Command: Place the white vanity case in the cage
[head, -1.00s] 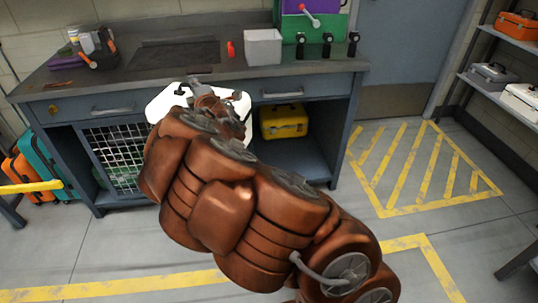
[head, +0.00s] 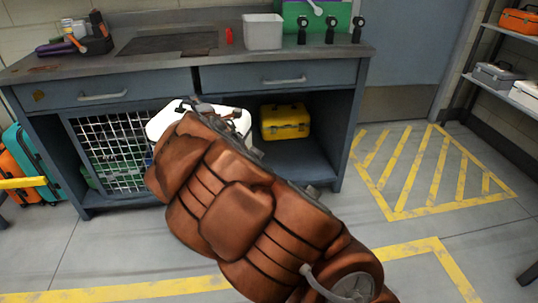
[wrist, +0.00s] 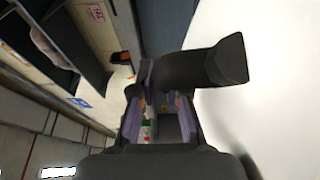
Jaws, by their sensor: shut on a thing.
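The white vanity case (head: 168,117) is in front of the workbench's lower opening, just under the drawers, and overlaps the right edge of the cage's mesh in the head view. It fills the right side of the wrist view (wrist: 270,100). My gripper (wrist: 190,75) is shut on the case; in the head view my arm hides most of the grip and part of the case. The cage (head: 112,150) has a white wire-mesh front in the bench's left lower bay. I cannot tell whether the mesh is open at its right side.
A yellow case (head: 285,121) stands in the right bay. A white bin (head: 263,32), a red item (head: 229,36) and a tool caddy (head: 88,38) are on the benchtop. Orange and teal suitcases (head: 28,160) stand left. Right shelves hold cases (head: 495,75). Hatched floor (head: 430,175) is clear.

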